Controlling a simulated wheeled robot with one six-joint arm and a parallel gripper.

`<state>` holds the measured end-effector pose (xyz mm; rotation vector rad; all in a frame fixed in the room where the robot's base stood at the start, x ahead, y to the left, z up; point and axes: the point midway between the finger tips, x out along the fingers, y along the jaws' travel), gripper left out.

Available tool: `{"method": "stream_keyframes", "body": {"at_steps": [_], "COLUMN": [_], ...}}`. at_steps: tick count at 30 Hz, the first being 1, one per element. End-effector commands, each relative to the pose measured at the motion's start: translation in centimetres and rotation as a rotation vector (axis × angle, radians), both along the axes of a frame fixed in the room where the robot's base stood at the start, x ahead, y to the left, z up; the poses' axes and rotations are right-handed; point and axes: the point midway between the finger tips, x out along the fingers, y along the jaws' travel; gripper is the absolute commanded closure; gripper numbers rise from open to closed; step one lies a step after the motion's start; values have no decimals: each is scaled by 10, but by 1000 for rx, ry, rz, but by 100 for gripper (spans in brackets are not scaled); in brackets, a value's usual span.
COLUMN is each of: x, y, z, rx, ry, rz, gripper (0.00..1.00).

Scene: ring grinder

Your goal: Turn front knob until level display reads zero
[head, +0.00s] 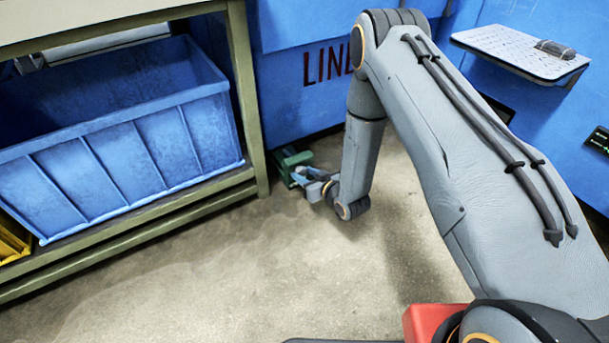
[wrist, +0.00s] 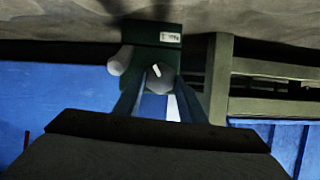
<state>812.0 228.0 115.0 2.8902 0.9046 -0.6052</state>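The small green device (head: 288,160) sits low on the floor by the blue machine, partly hidden by my gripper in the head view. In the wrist view the dark green device body (wrist: 148,36) carries a small white level display (wrist: 170,37); its reading is too small to make out. A grey front knob (wrist: 160,80) with a white mark faces the camera. A second pale knob (wrist: 121,60) is on the device's left side. My gripper (head: 308,182) has its blue fingers on either side of the front knob. I cannot tell whether they touch it.
A green-framed rack (head: 262,150) with a blue crate (head: 120,165) stands on the left, close to the device. The blue machine (head: 285,90) is behind it. A shelf with a pale panel (head: 510,48) sticks out at upper right. The concrete floor (head: 230,270) in front is clear.

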Motion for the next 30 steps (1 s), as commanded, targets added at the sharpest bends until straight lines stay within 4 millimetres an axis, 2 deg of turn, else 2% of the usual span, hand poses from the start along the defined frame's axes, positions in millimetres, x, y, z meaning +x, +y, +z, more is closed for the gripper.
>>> {"method": "stream_keyframes", "body": {"at_steps": [11,30], "x": [-2,-7], "y": [2,7], "z": [2,-1], "rx": [-73,-539], "ry": [-49,-363], "rz": [2,3], "gripper": [86,86]}}
